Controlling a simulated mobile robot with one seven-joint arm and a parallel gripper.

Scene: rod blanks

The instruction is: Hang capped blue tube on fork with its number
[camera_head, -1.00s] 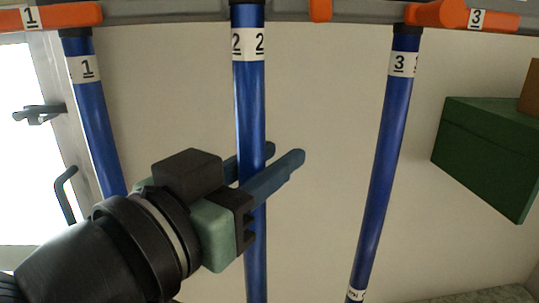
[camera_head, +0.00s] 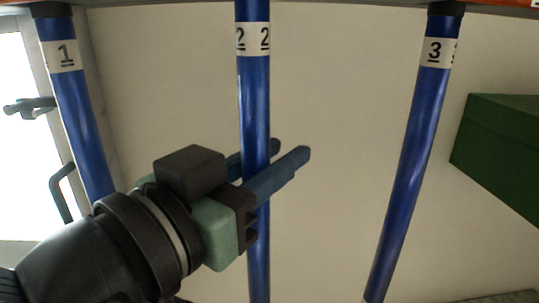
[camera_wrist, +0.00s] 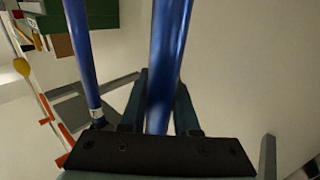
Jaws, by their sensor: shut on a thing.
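A blue tube with a white label reading 2, tube 2 (camera_head: 254,100), stands upright in the middle of the head view. My gripper (camera_head: 275,160) is shut on it below the label. Its top end runs out of the head view, so its cap and its fork are hidden. The wrist view shows the held tube (camera_wrist: 166,60) between the two fingers. Tube 1 (camera_head: 78,110) hangs at the left and tube 3 (camera_head: 412,160) at the right, each with a dark cap at its top and a numbered label.
An orange and grey rail edge (camera_head: 350,6) crosses the top of the head view. A green box (camera_head: 500,140) is at the right. A window (camera_head: 25,150) with a handle is at the left. Bare wall lies between the tubes.

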